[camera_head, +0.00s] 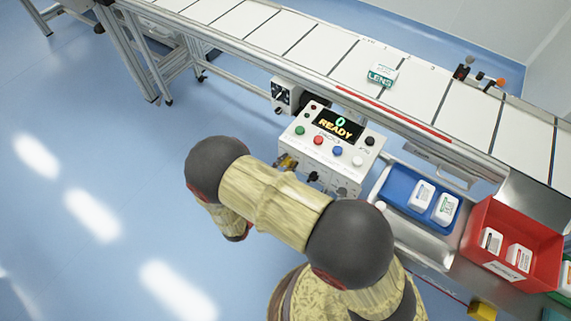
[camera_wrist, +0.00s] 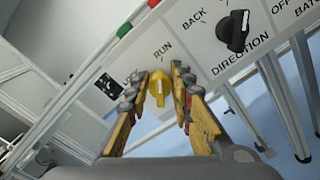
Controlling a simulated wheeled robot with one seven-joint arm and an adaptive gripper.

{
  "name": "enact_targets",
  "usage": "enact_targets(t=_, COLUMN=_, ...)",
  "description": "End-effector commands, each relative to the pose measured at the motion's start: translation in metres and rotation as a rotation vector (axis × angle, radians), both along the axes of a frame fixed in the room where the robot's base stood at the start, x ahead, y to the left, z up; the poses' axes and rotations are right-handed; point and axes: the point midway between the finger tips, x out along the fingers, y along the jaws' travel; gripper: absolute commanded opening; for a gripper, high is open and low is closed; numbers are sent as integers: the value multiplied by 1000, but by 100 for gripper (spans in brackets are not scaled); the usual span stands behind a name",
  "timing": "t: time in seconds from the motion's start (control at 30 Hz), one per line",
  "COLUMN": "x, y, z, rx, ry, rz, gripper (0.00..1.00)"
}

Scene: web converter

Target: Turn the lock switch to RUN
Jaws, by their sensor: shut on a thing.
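The lock switch (camera_wrist: 157,90) is a small yellow knob on the white control panel, below the printed word RUN in the wrist view. In the head view my gripper (camera_head: 287,162) is at the front of the control box (camera_head: 345,150), mostly hidden by my arm.
A black DIRECTION knob (camera_wrist: 236,32) sits right of the switch. The box's display (camera_head: 338,124) reads 0 READY, above coloured buttons. A conveyor (camera_head: 320,58) runs behind, carrying a LENS carton (camera_head: 381,76). A blue tray (camera_head: 395,188) and a red bin (camera_head: 538,262) hold cartons at right.

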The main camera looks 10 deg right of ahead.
Motion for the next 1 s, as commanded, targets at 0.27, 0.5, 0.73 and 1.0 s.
enact_targets(t=0.27, x=-1, y=0, z=-2, rx=78, ry=-75, rz=0, gripper=0)
enact_targets(t=0.5, x=-1, y=-1, z=-2, rx=99, ry=-95, rz=0, gripper=0)
enact_targets(t=0.73, x=-1, y=-1, z=-2, rx=99, ry=-96, rz=0, gripper=0)
enact_targets(t=1.0, x=-1, y=-1, z=-2, rx=98, ry=-96, rz=0, gripper=31)
